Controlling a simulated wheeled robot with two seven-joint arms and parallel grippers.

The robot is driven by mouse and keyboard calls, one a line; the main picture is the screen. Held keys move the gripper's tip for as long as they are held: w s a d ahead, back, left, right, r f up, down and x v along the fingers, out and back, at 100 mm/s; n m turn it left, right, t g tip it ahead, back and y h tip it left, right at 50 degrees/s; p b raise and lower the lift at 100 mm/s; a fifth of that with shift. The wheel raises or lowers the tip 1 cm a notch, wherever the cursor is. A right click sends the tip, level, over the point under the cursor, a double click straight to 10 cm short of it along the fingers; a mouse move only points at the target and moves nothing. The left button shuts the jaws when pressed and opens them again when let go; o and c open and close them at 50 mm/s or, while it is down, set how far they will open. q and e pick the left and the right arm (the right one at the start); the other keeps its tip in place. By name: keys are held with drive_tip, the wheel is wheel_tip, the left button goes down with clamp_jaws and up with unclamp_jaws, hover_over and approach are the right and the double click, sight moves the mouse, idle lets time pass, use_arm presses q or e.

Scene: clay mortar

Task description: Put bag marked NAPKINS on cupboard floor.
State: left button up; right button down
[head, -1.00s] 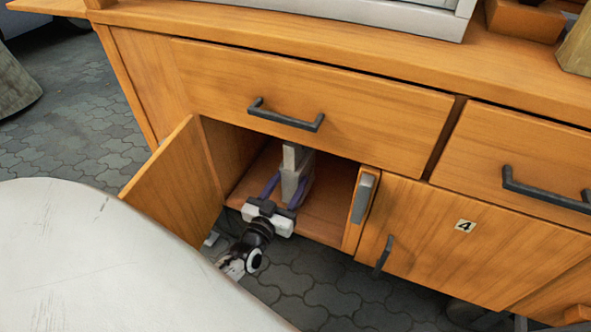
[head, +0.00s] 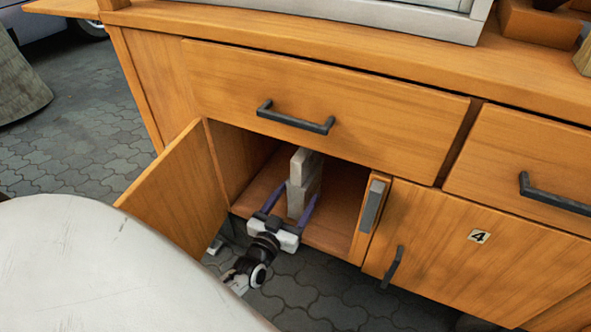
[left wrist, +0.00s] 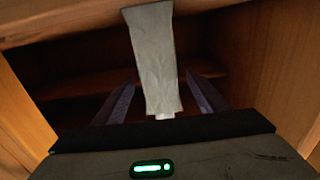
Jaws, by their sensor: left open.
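A pale, narrow bag (head: 304,182) stands upright on the cupboard floor (head: 336,224), just inside the open door; no marking on it can be read. My left gripper (head: 299,197) is open, with a purple finger on each side of the bag's lower part and gaps showing beside it. The left wrist view shows the bag (left wrist: 152,60) between the spread fingers (left wrist: 160,98), leaning slightly in that picture. My right gripper is not in view.
The open cupboard door (head: 175,185) stands to the left of the opening. A post with a grey latch plate (head: 372,205) bounds it on the right. A closed drawer (head: 325,92) is above. A closed door marked 4 (head: 455,250) is further right.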

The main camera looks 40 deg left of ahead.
use_arm(q)
drive_tip(key=shift+r, duration=0.1)
drive_tip(key=shift+s+r, duration=0.1)
drive_tip(key=shift+r, duration=0.05)
drive_tip(key=p+v, duration=0.2)
drive_tip(key=v, duration=0.1)
drive_tip(key=shift+r, duration=0.1)
drive_tip(key=p+v, duration=0.2)
drive_tip(key=v, duration=0.7)
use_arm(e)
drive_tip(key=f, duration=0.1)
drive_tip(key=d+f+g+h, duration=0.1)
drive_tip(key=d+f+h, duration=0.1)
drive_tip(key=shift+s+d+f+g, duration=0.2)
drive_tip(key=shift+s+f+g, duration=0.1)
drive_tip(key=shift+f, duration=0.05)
